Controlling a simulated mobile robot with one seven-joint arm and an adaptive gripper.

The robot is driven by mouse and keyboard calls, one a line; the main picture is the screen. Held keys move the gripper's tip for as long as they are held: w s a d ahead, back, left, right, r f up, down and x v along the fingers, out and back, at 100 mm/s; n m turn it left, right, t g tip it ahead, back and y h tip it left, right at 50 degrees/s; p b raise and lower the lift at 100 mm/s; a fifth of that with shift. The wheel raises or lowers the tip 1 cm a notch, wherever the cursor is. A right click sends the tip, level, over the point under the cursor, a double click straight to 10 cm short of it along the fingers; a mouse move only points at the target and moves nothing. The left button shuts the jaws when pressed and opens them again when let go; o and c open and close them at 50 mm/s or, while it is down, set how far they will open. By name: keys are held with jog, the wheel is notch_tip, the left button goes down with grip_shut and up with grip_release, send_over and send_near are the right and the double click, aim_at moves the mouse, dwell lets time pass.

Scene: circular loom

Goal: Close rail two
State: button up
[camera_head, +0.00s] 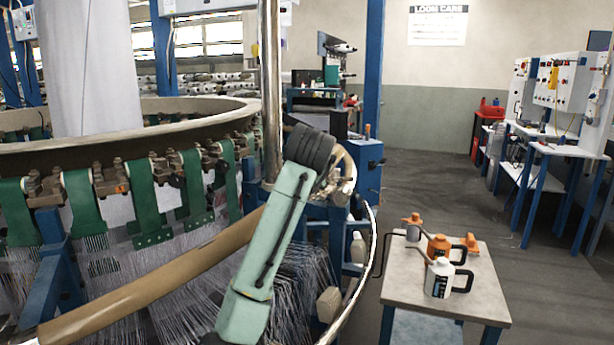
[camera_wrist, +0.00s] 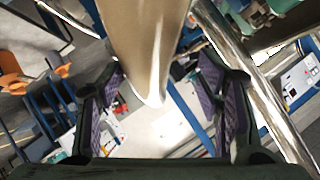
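A tan, tube-like rail (camera_head: 150,285) slants up from the lower left across the front of the circular loom, and its far end passes behind my arm. I see no label marking it as rail two. In the wrist view a tan bar with a rounded, shiny end (camera_wrist: 143,45) reaches down from the top between my fingers. It looks like the same rail, but I cannot be sure. My gripper (camera_wrist: 166,82) is open, with a purple-padded finger on each side of the bar and visible gaps. In the head view my arm hides the gripper fingers.
The loom's round rim (camera_head: 200,108) with green straps (camera_head: 145,205) fills the left. A vertical chrome post (camera_head: 270,90) stands close behind my arm. A small table (camera_head: 400,292) at the right holds oil cans (camera_head: 438,278). Open floor (camera_head: 430,175) lies beyond it.

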jog(key=v, duration=1)
jog(key=shift+s, duration=0.1)
